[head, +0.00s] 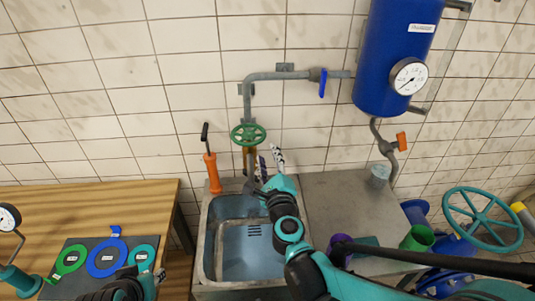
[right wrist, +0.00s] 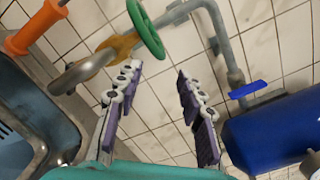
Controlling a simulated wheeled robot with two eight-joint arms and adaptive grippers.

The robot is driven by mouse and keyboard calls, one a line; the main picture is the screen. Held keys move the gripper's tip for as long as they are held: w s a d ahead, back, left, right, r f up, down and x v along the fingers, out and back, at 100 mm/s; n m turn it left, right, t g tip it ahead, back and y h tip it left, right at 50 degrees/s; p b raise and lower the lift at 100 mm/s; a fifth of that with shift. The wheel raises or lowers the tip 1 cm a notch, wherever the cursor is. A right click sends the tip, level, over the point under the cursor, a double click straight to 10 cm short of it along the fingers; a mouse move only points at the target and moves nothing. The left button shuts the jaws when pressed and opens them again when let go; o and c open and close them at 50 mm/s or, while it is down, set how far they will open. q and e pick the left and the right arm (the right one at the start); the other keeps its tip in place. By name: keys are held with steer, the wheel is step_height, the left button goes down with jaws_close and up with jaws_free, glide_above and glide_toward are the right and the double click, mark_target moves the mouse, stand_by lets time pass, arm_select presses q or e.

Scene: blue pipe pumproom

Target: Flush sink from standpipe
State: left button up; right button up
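The grey steel sink (head: 212,262) is in the lower middle of the head view, and its basin looks empty. The grey standpipe (head: 248,100) comes down the tiled wall above it, with a green handwheel (head: 248,134) and a spout. In the right wrist view the handwheel (right wrist: 146,30) sits above a brass valve body (right wrist: 117,48) and the spout (right wrist: 82,73). My right gripper (head: 269,160) is open and empty, just right of the spout and below the handwheel; its purple-padded fingers (right wrist: 160,100) are apart. My left gripper (head: 135,284) shows partly at the bottom edge; its fingers are unclear.
A blue lever (head: 323,83) is on the pipe to the blue tank (head: 393,45) with a gauge. An orange-handled object (head: 212,172) stands behind the sink. Coloured rings (head: 106,257) lie on the wooden table (head: 120,205).

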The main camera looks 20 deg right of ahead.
steer(key=shift+c, duration=0.7)
step_height(320, 180, up, 9)
steer(key=n+g+y+p, duration=0.3)
steer(key=n+y+p, duration=0.45)
steer(key=n, duration=0.95)
glide_above(249, 135)
steer(key=s+a, duration=0.2)
steer(key=a, duration=0.3)
steer(key=shift+d, duration=0.25)
steer(key=w+n+g+p, duration=0.1)
steer(key=n, duration=0.1)
steer(key=w+n+g+p, duration=0.1)
steer(key=n, duration=0.1)
steer(key=shift+w+d+r+y, duration=0.15)
steer(key=shift+w+r+y, duration=0.2)
steer(key=d+n+g+p, duration=0.1)
steer(key=n, duration=0.1)
steer(key=w+d+n+g+p, duration=0.1)
steer(key=n+g+p, duration=0.1)
steer(key=w+d+n+g+p, duration=0.1)
steer(key=d+n+g+p, duration=0.1)
steer(key=shift+d+r, duration=0.1)
steer(key=s+d+n+g+h+p, duration=0.25)
steer(key=d+n+g+p, duration=0.2)
steer(key=d, duration=0.35)
steer(key=shift+n, duration=0.35)
steer(key=x, duration=0.7)
steer(key=shift+s+a+f+b, duration=0.25)
steer(key=shift+a+f+b, duration=0.05)
steer(key=shift+f, duration=0.1)
